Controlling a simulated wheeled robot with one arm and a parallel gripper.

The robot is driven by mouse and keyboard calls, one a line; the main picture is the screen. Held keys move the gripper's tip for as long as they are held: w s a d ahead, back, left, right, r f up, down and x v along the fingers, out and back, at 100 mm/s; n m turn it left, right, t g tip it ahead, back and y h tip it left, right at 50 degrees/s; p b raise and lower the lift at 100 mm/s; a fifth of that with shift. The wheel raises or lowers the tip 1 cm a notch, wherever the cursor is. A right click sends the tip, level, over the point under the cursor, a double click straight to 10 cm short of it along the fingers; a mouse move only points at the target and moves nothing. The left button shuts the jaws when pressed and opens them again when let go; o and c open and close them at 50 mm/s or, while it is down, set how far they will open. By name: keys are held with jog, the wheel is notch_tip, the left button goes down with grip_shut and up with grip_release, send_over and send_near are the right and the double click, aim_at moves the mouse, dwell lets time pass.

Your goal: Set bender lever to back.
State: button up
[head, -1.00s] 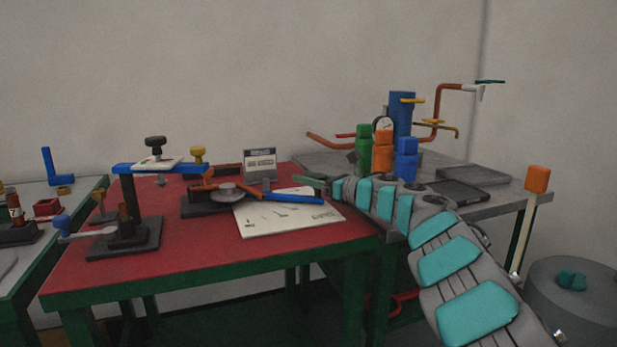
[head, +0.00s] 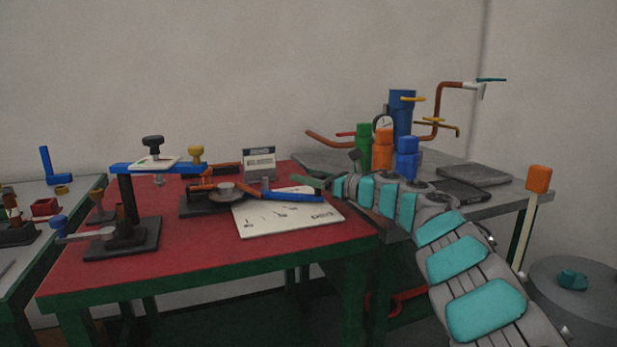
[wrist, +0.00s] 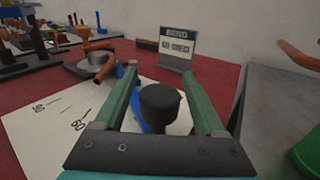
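The bender (head: 212,200) sits on the red table, with an orange pipe piece at its round centre. Its blue lever (head: 290,196) points right across a white angle sheet (head: 285,222). My gripper (head: 307,182) is just above and behind the lever's right end. In the wrist view, my gripper's two green fingers (wrist: 160,74) stand apart. Blue lever parts (wrist: 140,118) show by the left finger and between the fingers. A dark round piece (wrist: 160,102) also shows between them; I cannot tell what it belongs to. Contact with the lever cannot be told.
A small sign (head: 259,163) stands behind the bender. A black stand with a blue arm (head: 150,169) is at the left. A grey table at the right holds green, orange and blue cylinders (head: 383,150) close behind my arm.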

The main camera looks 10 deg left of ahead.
aim_at(324, 179)
jog(key=shift+d, duration=0.1)
jog(key=shift+s+d+f+b, duration=0.1)
jog(key=shift+s+d+b, duration=0.25)
jog(key=shift+d, duration=0.2)
jog(key=shift+b+v, duration=0.75)
jog(key=shift+v, duration=2.4)
jog(key=shift+c, duration=0.3)
